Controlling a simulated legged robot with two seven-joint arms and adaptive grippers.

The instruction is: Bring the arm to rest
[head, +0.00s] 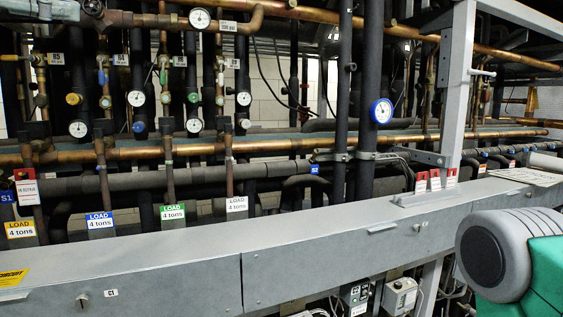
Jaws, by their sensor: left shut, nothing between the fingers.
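No gripper fingers show, so neither gripper can be placed relative to the rack.
Behind the beam are copper pipes (200,149), dark insulated pipes, several gauges including a blue-rimmed one (381,111), and labelled valves. A grey upright post (457,85) stands right of centre. Small grey boxes (399,297) hang below the beam. The beam's top is mostly bare.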

